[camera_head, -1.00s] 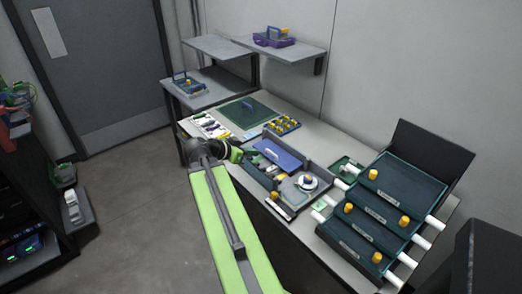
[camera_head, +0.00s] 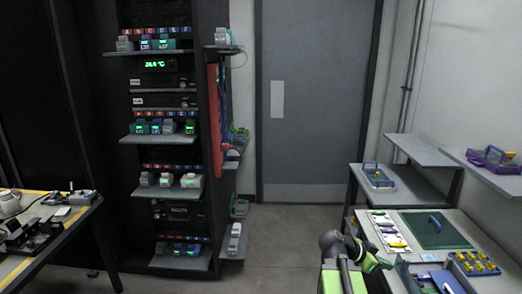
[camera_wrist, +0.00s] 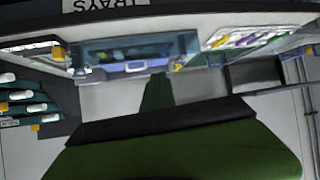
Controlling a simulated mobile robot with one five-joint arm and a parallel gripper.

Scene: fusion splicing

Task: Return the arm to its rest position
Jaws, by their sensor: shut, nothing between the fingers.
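My gripper (camera_head: 382,263) is at the lower right of the head view, at the end of my green arm, over the near left part of the workbench. Its jaws are shut with nothing between them. In the wrist view the gripper (camera_wrist: 157,92) points away from the camera, its dark green tip clear of the things on the bench. My arm is folded upright, and its lower part runs out of the head view at the bottom.
The workbench (camera_head: 411,220) holds a green mat (camera_head: 436,231), a white strip of coloured items (camera_head: 389,231) and a tray of yellow-topped parts (camera_head: 474,263). A rack (camera_head: 163,150) with lit devices stands left of the door (camera_head: 313,120). The floor (camera_head: 287,245) between is clear.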

